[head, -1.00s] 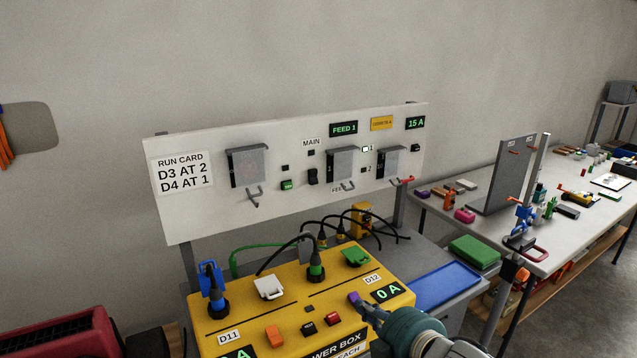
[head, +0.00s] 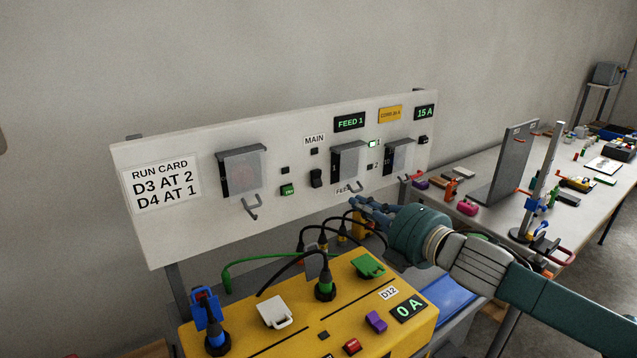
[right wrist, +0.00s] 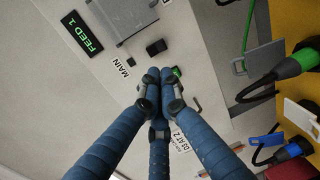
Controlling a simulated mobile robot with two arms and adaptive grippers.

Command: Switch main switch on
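The main switch (head: 316,178) is a black rocker on the white panel (head: 195,225), below the MAIN label (head: 314,139). In the right wrist view the switch (right wrist: 156,48) shows just beyond my fingertips. My right gripper (head: 364,207) is in front of the panel, to the right of and below the switch in the head view. Its blue fingers meet at the tips in the right wrist view (right wrist: 156,82), with nothing seen between them. It looks apart from the switch. My left gripper is not in view.
A green button (head: 287,190) sits left of the switch. Grey covers (head: 347,160) and hooks stick out from the panel. Below stands the yellow power box (head: 268,330) with plugs and black cables. A workbench (head: 480,170) is at the right.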

